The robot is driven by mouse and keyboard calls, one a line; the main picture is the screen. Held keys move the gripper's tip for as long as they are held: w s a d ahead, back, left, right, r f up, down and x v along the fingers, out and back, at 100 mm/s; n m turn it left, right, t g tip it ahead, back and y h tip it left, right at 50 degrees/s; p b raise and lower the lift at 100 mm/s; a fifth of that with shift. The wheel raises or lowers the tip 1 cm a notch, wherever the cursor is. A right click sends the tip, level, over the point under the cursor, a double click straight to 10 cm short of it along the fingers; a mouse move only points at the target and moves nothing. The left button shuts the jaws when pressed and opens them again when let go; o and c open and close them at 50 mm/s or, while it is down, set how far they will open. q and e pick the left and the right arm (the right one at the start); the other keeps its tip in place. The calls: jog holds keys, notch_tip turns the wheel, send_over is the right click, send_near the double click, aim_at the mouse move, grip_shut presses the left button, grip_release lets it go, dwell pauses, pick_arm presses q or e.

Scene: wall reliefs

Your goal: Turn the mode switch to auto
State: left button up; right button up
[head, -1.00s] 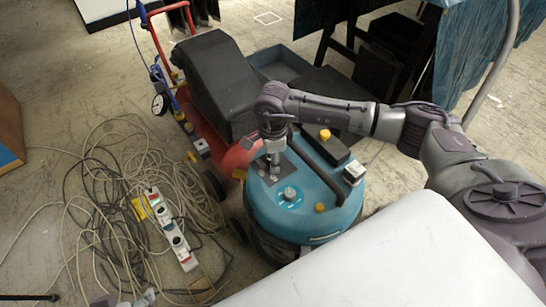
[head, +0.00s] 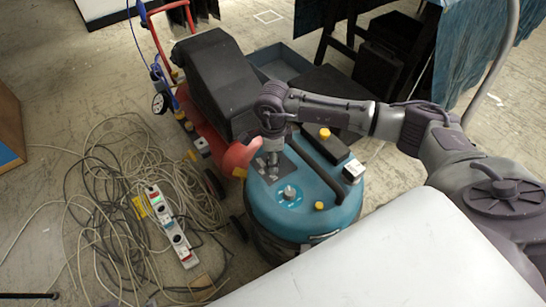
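A round blue machine (head: 324,206) stands on the floor in the middle of the head view. On its top are a grey knob (head: 289,192) on a round blue-and-white label and a dark plate (head: 258,182) behind it. No lettering is readable, so I cannot tell which control is the mode switch or its setting. My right gripper (head: 272,174) points down at the dark plate, just behind and left of the grey knob. It hides what lies under it. Its fingers are too small to tell whether they are open or hold anything. My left gripper is not in view.
A black handle (head: 322,170) and yellow caps (head: 324,133) stick up from the machine's top. A red compressor (head: 203,125) with a black cover stands close at the left. Tangled cables and a power strip (head: 172,228) lie on the floor at the left.

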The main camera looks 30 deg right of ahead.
jog(key=shift+o, duration=0.6)
notch_tip(320, 180, up, 12)
dwell(0.6)
